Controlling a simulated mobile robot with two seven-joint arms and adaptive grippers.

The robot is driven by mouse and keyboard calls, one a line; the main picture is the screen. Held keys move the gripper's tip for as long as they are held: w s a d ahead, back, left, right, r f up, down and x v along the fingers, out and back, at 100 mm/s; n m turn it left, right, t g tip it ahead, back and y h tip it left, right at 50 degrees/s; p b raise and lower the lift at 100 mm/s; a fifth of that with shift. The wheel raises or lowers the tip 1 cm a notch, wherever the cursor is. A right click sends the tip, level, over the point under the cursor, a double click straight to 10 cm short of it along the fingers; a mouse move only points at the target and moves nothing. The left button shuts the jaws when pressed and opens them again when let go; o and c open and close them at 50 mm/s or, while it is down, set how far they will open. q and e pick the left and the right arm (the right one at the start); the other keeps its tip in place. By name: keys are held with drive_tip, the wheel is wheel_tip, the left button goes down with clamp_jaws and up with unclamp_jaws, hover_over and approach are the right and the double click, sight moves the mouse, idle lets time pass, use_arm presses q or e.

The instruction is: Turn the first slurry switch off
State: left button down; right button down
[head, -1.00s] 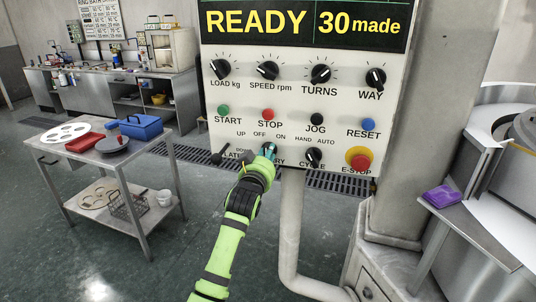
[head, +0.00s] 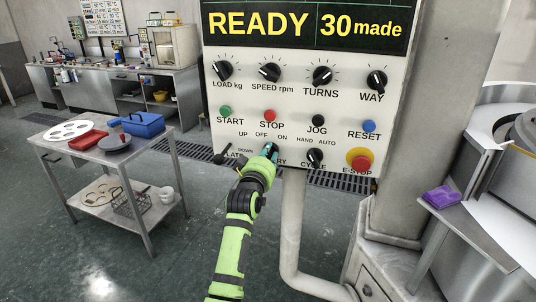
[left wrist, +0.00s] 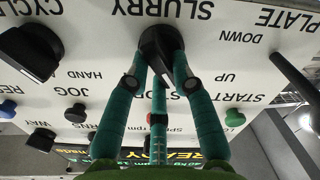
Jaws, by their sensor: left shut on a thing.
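The slurry switch (left wrist: 158,42) is a black knob on the white control panel (head: 340,104), under its OFF and ON marks. In the left wrist view, which is upside down, the teal fingers of my left gripper (left wrist: 160,65) are closed around this knob. In the head view my left gripper (head: 269,151) covers most of the switch and part of its SLURRY label. I cannot tell which mark the knob points to. My right gripper is not in view.
The plate lever (head: 224,151) is close on the left and the cycle knob (head: 315,158) on the right. The red E-stop (head: 360,160) is at lower right. A pipe (head: 292,235) runs down below the panel. A trolley (head: 95,153) stands at left.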

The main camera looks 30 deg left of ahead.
use_arm(q)
drive_tip(key=c, duration=1)
unclamp_jaws()
drive_tip(key=shift+c, duration=0.2)
drive_tip(key=v, duration=1.2)
